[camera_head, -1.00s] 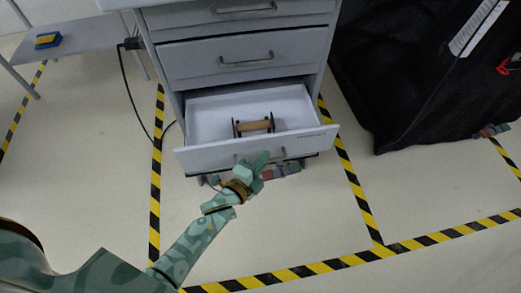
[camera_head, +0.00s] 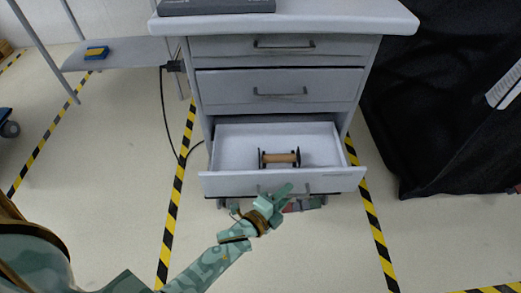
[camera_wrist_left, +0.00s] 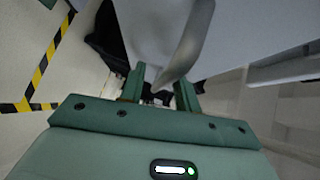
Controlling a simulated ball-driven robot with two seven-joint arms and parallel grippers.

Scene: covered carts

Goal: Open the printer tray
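A dark grey flat device (camera_head: 216,7), perhaps the printer, is on the cabinet top, cut off by the head view's upper edge. No printer tray can be made out. The cabinet's bottom drawer (camera_head: 222,184) is pulled out. My left gripper (camera_head: 284,190) is at the middle of its front and hides part of its handle. In the left wrist view, the fingers (camera_wrist_left: 161,88) stand apart, with a blurred grey handle-like bar (camera_wrist_left: 190,45) reaching between them. I cannot tell whether they touch it. My right gripper is in neither view.
A spool (camera_head: 279,158) lies inside the open drawer. Two closed drawers (camera_head: 280,83) are above it. A black covered cart (camera_head: 425,110) stands at the right. A shelf (camera_head: 125,52) with a blue-yellow block (camera_head: 96,53) is at the left. Taped floor in front is mostly clear.

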